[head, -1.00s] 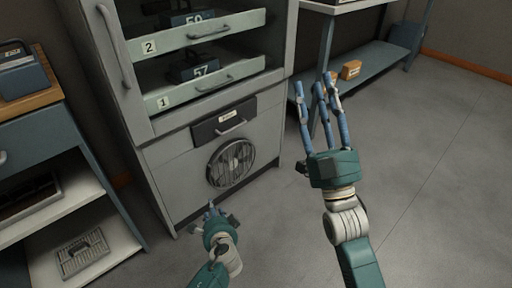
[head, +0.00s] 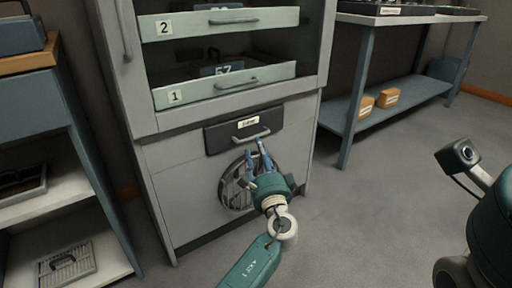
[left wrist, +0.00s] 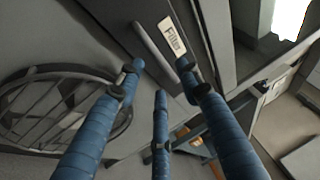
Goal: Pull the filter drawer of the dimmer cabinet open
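The dimmer cabinet (head: 165,190) stands in the middle of the head view. Its dark filter drawer (head: 222,138), with a white label and a bar handle (head: 251,138), looks shut in the cabinet's lower front. My left gripper (head: 259,150) is just below the handle, in front of the round fan grille (head: 234,190). In the left wrist view its blue fingers are spread, with the handle (left wrist: 156,43) just beyond the fingertips and the label (left wrist: 172,38) beside it. The fingers look empty. My right gripper does not show; only part of my right arm is at the right edge.
Numbered trays 1 (head: 205,91) and 2 (head: 190,26) sit above the drawer. A workbench with a low blue shelf (head: 405,103) holding orange boxes stands to the right. A shelf unit (head: 85,225) stands close on the left. The floor (head: 370,220) in front is clear.

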